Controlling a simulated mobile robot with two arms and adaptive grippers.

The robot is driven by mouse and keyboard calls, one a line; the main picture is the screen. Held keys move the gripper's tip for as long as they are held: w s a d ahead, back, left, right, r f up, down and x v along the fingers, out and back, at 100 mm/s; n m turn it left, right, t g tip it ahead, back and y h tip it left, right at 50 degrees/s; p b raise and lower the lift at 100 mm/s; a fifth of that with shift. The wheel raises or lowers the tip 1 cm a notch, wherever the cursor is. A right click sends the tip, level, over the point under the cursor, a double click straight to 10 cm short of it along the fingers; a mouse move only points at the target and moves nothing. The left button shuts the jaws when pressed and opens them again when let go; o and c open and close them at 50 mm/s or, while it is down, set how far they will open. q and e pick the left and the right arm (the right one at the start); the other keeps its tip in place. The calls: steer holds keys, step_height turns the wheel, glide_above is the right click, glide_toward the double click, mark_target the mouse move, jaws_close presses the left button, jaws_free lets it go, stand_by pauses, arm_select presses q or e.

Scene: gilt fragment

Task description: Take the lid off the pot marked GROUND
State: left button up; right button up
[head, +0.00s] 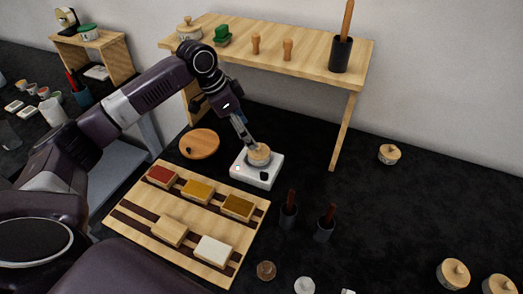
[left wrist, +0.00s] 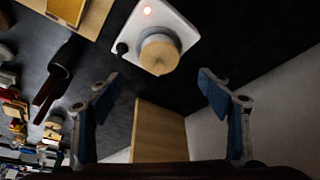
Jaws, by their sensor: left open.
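A small pot with a pale wooden lid (head: 259,154) stands on a white warmer plate (head: 243,173); the lid also shows in the left wrist view (left wrist: 159,56). Other lidded pots are on the shelf (head: 189,29), at the right (head: 389,154) and at the lower right (head: 453,274). I cannot read a GROUND marking on any of them. My left gripper (head: 249,140) is beside the warmer pot, close to its lid. In the left wrist view its fingers (left wrist: 158,88) are open and empty, with the pot beyond the tips. My right gripper is not in view.
A wooden shelf (head: 300,62) stands behind the warmer, with a leg to the right. A round wooden board (head: 199,144) lies left of the warmer. A striped rack (head: 190,225) with several coloured blocks is in front.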

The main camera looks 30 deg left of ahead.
mark_target(257, 151)
arm_select(q)
steer(key=shift+d+f, duration=0.15)
steer(key=shift+f, duration=0.2)
steer(key=p+x, duration=0.1)
steer(key=x, duration=0.1)
steer(key=p+x, duration=0.1)
steer(key=x, duration=0.2)
steer(key=shift+f+p, duration=0.3)
steer(key=shift+f, duration=0.05)
steer(key=shift+w+f, duration=0.1)
steer(key=shift+f, duration=0.45)
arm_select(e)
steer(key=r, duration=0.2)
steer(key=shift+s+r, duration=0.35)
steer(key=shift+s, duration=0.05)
arm_select(q)
steer(key=c, duration=1)
steer(key=shift+c, duration=0.2)
